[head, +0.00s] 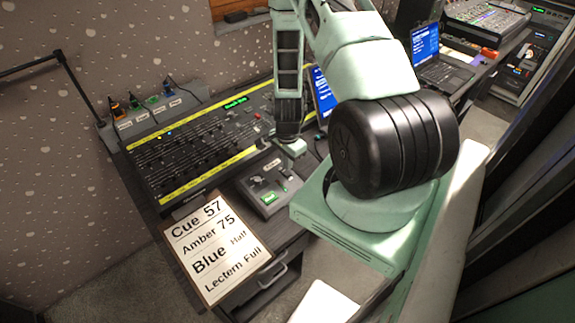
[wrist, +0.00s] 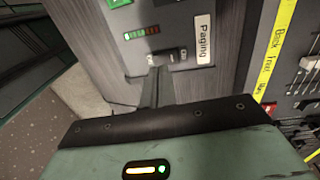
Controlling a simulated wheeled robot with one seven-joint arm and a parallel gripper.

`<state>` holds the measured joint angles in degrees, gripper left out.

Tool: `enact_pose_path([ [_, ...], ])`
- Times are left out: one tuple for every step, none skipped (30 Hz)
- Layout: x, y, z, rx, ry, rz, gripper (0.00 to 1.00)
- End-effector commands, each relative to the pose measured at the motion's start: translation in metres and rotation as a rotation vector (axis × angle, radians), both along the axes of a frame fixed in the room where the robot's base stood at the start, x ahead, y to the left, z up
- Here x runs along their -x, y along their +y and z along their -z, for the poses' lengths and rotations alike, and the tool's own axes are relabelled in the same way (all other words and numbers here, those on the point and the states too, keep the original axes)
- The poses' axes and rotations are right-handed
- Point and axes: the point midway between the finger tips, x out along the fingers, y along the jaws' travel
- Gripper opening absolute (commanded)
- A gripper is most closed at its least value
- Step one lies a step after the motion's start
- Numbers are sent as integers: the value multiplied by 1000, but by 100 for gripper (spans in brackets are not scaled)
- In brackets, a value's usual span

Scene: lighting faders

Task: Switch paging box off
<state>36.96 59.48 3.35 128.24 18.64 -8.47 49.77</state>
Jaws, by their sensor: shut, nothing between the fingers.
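The paging box (head: 262,203) is a small grey box on the desk, in front of the long fader console. My gripper (head: 293,149) is over the far edge of the box. In the wrist view my gripper (wrist: 160,74) is shut and empty, its tips right at the switch. I cannot tell whether they touch it.
The fader console (head: 200,145) with yellow strips lies behind the box. A cue board (head: 217,248) lies at the desk's front left. A laptop (head: 440,65) and a mixer (head: 485,20) stand at the back right. My arm hides part of the desk.

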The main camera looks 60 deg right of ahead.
Motion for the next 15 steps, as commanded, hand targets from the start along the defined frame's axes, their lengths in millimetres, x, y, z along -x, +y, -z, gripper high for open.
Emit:
enact_pose_path([
  [0, 0, 4, -1, 2, 0, 0],
  [1, 1, 8, -1, 2, 0, 0],
  [0, 0, 12, -1, 1, 0, 0],
  [0, 0, 15, -1, 1, 0, 0],
  [0, 0, 17, -1, 1, 0, 0],
  [0, 0, 20, 0, 1, 1, 0],
  [0, 0, 22, 0, 1, 1, 0],
  [0, 0, 24, 0, 1, 1, 0],
  [0, 0, 25, 1, 0, 1, 0],
  [0, 0, 26, 1, -1, 1, 0],
  [0, -1, 27, 1, -1, 1, 0],
  [0, 0, 28, 1, -1, 1, 0],
  [0, 0, 28, 1, -1, 1, 0],
  [0, 0, 29, 1, -1, 1, 0],
  [0, 0, 29, 1, -1, 1, 0],
])
